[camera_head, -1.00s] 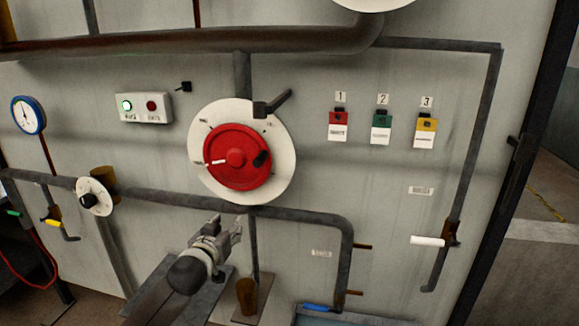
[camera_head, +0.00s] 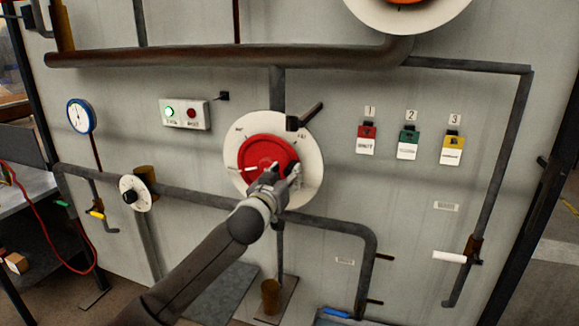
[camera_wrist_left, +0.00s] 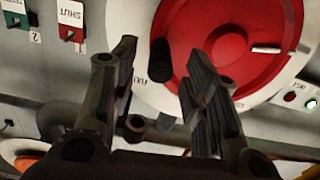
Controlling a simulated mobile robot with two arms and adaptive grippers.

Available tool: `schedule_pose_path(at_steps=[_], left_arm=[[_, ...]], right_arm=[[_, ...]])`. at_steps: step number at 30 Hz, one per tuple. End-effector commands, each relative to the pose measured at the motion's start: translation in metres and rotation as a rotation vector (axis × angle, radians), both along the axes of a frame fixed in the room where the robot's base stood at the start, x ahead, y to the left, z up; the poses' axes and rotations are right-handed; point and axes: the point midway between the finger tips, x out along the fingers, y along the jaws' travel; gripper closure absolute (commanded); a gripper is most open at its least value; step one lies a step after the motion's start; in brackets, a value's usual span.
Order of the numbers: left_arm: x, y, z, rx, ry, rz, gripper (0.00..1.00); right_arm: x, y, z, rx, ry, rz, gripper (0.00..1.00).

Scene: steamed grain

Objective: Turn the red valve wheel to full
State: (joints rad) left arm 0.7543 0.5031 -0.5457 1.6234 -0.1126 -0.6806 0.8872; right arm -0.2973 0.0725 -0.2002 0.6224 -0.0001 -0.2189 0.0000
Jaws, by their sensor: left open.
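The red valve wheel (camera_head: 262,153) sits on a round white dial plate (camera_head: 308,160) on the grey panel. It has a white pointer mark on its left side in the head view. In the left wrist view the wheel (camera_wrist_left: 215,45) fills the upper right, with its black handle knob (camera_wrist_left: 160,60) standing out between my finger lines. My right gripper is not in view.
A dark lever (camera_head: 308,115) juts out at the dial's upper right. Pipes (camera_head: 200,195) run below and above. A gauge (camera_head: 81,115), a lamp box (camera_head: 185,113), a small dial (camera_head: 135,193) and three numbered tags (camera_head: 408,143) are on the panel.

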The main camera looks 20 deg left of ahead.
Motion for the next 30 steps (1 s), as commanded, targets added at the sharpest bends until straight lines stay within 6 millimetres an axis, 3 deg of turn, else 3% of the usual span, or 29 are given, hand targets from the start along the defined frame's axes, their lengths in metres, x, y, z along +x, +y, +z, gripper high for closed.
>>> schedule_pose_path(at_steps=[9,21,30], left_arm=[[0.028,-0.001,0.001,0.0,0.001,0.0,0.58],[0.032,-0.002,0.0,0.001,0.0,-0.001,0.58],[0.032,-0.001,0.0,0.001,0.0,-0.001,0.95]], right_arm=[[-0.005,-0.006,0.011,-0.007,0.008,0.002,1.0],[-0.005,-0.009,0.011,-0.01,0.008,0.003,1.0],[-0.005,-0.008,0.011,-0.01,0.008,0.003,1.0]])
